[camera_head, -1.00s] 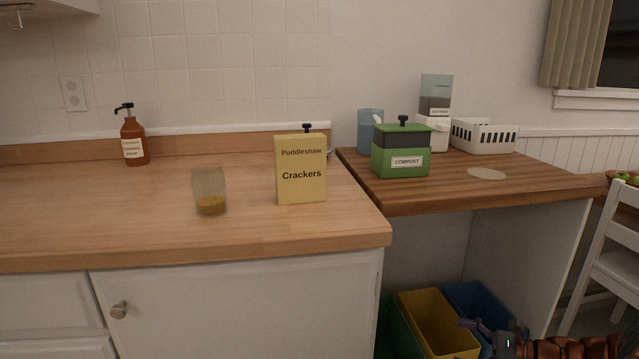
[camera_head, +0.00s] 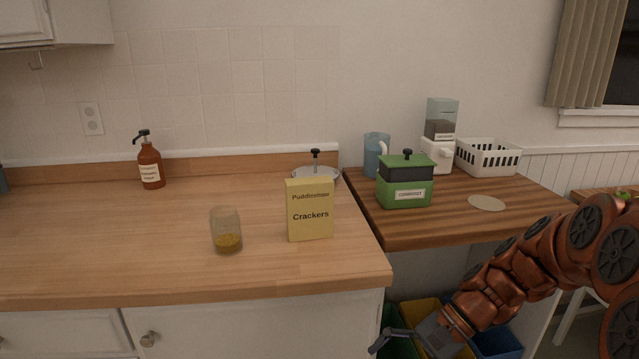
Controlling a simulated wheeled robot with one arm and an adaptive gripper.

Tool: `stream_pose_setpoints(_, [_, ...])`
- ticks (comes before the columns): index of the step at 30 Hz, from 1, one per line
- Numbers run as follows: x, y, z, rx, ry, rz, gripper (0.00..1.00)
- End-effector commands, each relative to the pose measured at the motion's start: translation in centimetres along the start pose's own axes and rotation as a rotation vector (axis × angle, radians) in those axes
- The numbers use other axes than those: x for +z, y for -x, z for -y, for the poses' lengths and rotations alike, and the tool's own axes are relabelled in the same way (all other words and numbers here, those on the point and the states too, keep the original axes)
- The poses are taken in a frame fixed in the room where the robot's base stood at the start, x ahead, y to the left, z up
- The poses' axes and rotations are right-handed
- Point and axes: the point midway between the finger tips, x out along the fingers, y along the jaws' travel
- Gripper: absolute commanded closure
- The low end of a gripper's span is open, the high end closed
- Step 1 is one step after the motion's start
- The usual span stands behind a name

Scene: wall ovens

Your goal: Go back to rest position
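My gripper (camera_head: 392,343) is at the bottom of the head view, right of centre, at the end of my copper-coloured arm. It is in front of the bins under the right counter and below the counter top. One grey finger shows, stretched to the left; the rest is cut off or turned away. I see nothing held in it, but I cannot tell how far apart the fingers are.
The wooden counter (camera_head: 90,250) holds a brown pump bottle (camera_head: 151,168), a glass (camera_head: 226,230) with yellowish contents and a cracker box (camera_head: 310,210). The right counter (camera_head: 430,230) holds a green compost box (camera_head: 405,185), a blue pitcher (camera_head: 375,155) and a white basket (camera_head: 488,158).

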Motion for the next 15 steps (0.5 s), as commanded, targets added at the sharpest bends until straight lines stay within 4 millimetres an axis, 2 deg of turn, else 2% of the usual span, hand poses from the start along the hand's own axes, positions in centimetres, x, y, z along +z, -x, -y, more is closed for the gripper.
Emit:
stream_pose_setpoints(1, [2.1,0.6,0.2,0.040,0.035,-0.019,0.04])
stream_pose_setpoints(3, [4.0,0.8,-0.3,0.095,0.080,-0.041,0.04])
stream_pose_setpoints(15, [13.2,3.4,-4.3,0.400,0.326,-0.180,0.04])
